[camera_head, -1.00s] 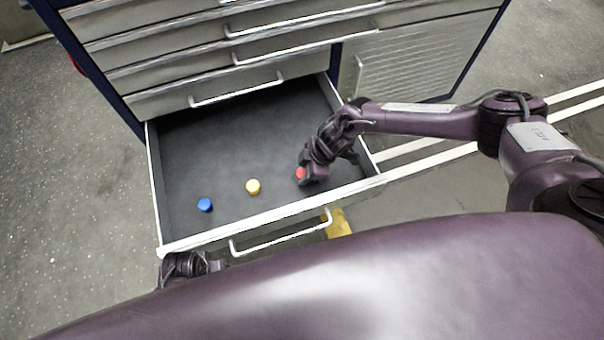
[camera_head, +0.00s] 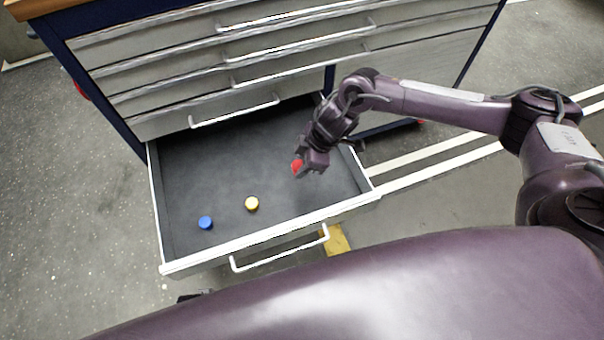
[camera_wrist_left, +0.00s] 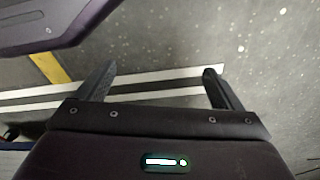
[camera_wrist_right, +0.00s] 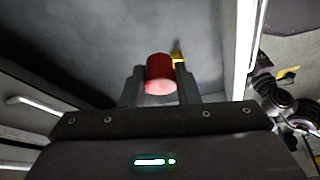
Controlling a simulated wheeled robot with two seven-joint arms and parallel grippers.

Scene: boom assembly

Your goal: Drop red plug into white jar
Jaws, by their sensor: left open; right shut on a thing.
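The red plug (camera_head: 297,166) is between the fingers of my right gripper (camera_head: 305,168), which is shut on it and holds it above the open drawer's floor. In the right wrist view the red plug (camera_wrist_right: 160,74) shows as a short red cylinder between the two fingers (camera_wrist_right: 160,85). My left gripper (camera_wrist_left: 155,85) is open and empty in its wrist view, with bare floor and white lines beyond it. In the head view only a small dark bit of my left arm shows at the bottom. No white jar is in view.
A blue plug (camera_head: 205,222) and a yellow plug (camera_head: 251,203) stand in the open drawer (camera_head: 270,236) of a tool cabinet (camera_head: 225,62). Closed drawers with bar handles rise behind it. The rest of the drawer floor is clear.

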